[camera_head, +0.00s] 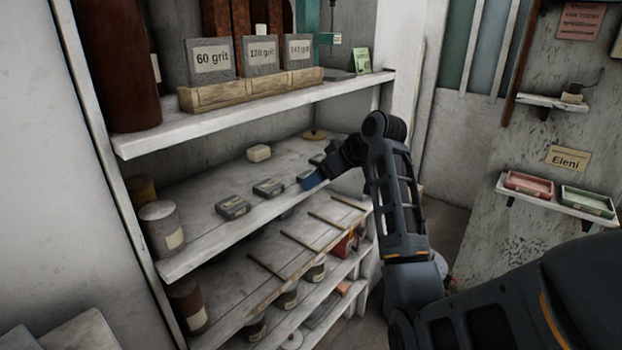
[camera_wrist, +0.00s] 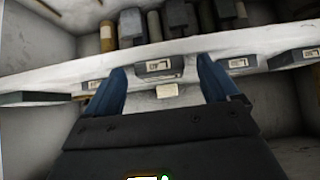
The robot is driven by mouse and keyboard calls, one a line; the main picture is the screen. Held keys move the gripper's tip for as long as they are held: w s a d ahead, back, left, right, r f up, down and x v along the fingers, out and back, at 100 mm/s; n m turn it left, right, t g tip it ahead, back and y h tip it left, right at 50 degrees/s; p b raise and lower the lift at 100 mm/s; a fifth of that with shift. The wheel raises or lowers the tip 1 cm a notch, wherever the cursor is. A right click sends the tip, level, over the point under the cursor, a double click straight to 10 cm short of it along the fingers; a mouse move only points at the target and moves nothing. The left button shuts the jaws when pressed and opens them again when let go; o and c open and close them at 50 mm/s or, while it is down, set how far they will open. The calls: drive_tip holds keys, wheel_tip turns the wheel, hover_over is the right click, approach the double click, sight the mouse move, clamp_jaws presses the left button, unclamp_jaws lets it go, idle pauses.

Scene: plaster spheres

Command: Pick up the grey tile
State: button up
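Several dark grey tiles with pale labels lie in a row near the front edge of the middle shelf: one grey tile (camera_head: 233,207) at left, another (camera_head: 268,187) to its right. More dark pieces lie near my gripper (camera_head: 312,181), partly hidden by it. In the wrist view, my gripper (camera_wrist: 161,68) has its two blue fingers spread wide apart. A labelled grey tile (camera_wrist: 153,72) shows in the gap between them, apparently beyond the fingertips and not gripped. Other tiles (camera_wrist: 236,65) show to the sides. I cannot tell which tile is meant.
A cream block (camera_head: 259,153) lies behind the tiles, and a labelled jar (camera_head: 160,229) stands at the shelf's left end. The upper shelf (camera_head: 250,108) overhangs, holding grit blocks (camera_head: 209,61) in a wooden rack. A lower shelf with thin rods lies beneath.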

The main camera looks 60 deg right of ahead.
drive_tip(key=c, duration=1.2)
drive_tip(key=s+d+r+b, duration=0.2)
drive_tip(key=s+d+r, duration=0.6)
drive_tip(key=r, duration=0.3)
drive_tip(key=shift+d, duration=0.25)
drive_tip(key=shift+s, duration=0.1)
